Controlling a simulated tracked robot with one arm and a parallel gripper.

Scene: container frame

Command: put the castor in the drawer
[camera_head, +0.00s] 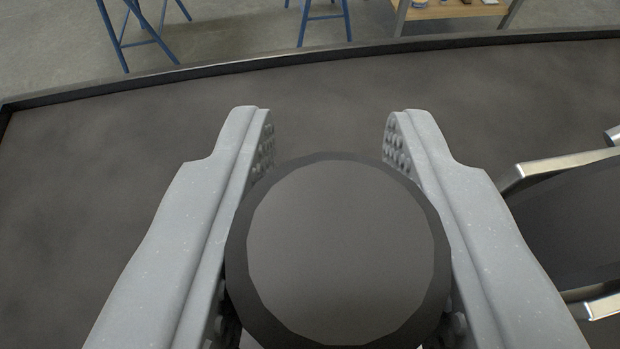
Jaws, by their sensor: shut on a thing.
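My gripper (327,130) reaches forward with its two grey fingers, their inner faces studded. It is shut on a round dark thing with a flat grey disc face, which I take to be the castor (345,250). The castor sits between the fingers, close to the camera, and its underside is hidden. The fingertips extend past it over a dark surface. I see nothing that is clearly the drawer.
A dark tabletop (90,190) with a raised rim at its far edge lies ahead. At the right, a dark object with shiny metal edges (570,215) is cut off by the frame. Beyond the rim are blue stand legs (325,15) and a wooden shelf (450,10). The left of the tabletop is clear.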

